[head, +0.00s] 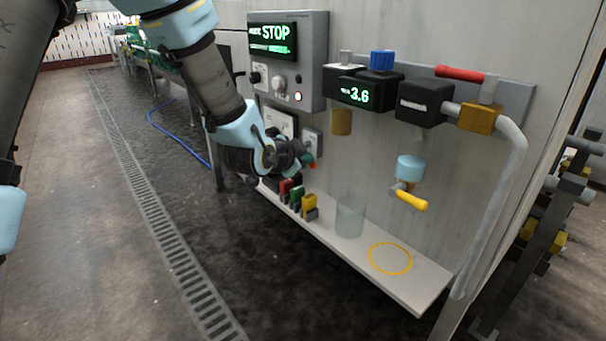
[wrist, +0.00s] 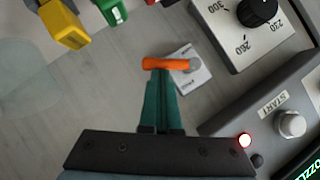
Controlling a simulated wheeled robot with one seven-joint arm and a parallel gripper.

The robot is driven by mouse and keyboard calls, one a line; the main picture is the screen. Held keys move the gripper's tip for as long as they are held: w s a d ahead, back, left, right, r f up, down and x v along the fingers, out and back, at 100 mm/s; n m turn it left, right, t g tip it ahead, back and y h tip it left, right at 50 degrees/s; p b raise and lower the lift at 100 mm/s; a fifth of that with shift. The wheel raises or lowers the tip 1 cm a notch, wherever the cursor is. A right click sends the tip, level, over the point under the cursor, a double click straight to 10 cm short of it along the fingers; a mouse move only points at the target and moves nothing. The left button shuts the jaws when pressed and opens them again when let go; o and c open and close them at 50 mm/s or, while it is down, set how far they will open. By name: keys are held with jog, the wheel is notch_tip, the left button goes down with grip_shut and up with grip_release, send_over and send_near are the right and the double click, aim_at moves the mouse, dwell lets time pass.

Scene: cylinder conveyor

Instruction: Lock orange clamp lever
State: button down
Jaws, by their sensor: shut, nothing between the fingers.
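The orange clamp lever (wrist: 165,64) is a short bar lying crosswise in the wrist view, beside a small pale plate (wrist: 193,72) with lettering. My gripper (wrist: 162,84) has its green fingers together and empty, with the tips right at the bar; I cannot tell whether they touch it. In the head view my gripper (head: 306,160) is at the panel wall, below the STOP box, and a small bit of the orange lever (head: 312,165) shows at its tips. The lever's pivot is mostly hidden by my gripper in the head view.
The control box (head: 288,60) reads STOP and has a lit red lamp. A black dial (wrist: 257,12) is close by on the right. Red, green and yellow clips (head: 309,203) and a clear cup (head: 350,216) stand on the shelf (head: 415,290). A yellow-handled valve (head: 410,200) hangs farther right.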

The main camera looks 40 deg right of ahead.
notch_tip(320, 180, down, 2)
jog(key=m+t+b, duration=0.1)
jog(key=b, duration=0.3)
jog(key=shift+f+m+h, duration=0.15)
jog(key=shift+m+h, duration=0.15)
jog(key=shift+m, duration=0.1)
jog(key=m+t+b, duration=0.1)
jog(key=b, duration=0.1)
jog(key=w+f+m+t+h+b, duration=0.1)
jog(key=m+b, duration=0.1)
jog(key=f+m+t+h+b, duration=0.1)
jog(key=b, duration=0.1)
jog(key=shift+w+t+b, duration=0.3)
jog(key=shift+w+b, duration=0.05)
jog(key=shift+w+m, duration=0.25)
jog(key=shift+m, duration=0.05)
jog(key=shift+w+f+b, duration=0.1)
jog(key=shift+b, duration=0.2)
